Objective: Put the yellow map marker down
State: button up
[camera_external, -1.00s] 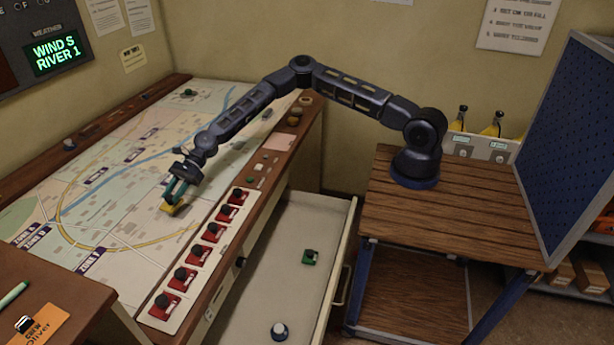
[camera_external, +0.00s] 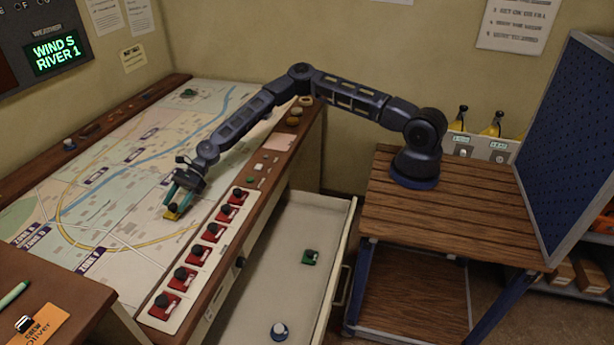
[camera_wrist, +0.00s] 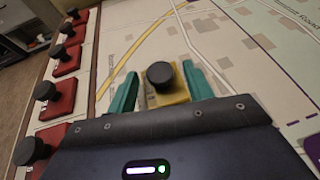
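The yellow map marker (camera_external: 171,213) has a black knob on top. It stands upright on the map table (camera_external: 120,240), left of the row of red pieces. In the wrist view the marker (camera_wrist: 168,98) is between my two teal fingertips, with its knob facing the camera. My gripper (camera_external: 181,197) is low over the map, with its fingers spread around or just above the marker. In the wrist view my gripper (camera_wrist: 160,78) is open, with a gap showing between the left finger and the marker. The marker's underside is hidden.
Several red pieces with black knobs (camera_external: 213,232) stand in a pale strip along the map's right edge. An open drawer (camera_external: 300,235) holds a green piece (camera_external: 310,257) and a white-and-dark piece (camera_external: 279,330). The map left of the marker is clear.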

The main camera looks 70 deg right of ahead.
jog(key=shift+r, duration=0.1)
jog(key=shift+d+r, duration=0.2)
jog(key=shift+d, duration=0.1)
jog(key=v, duration=1.1)
jog(key=shift+d+r, duration=0.1)
jog(key=shift+d, duration=0.05)
jog(key=shift+s, duration=0.15)
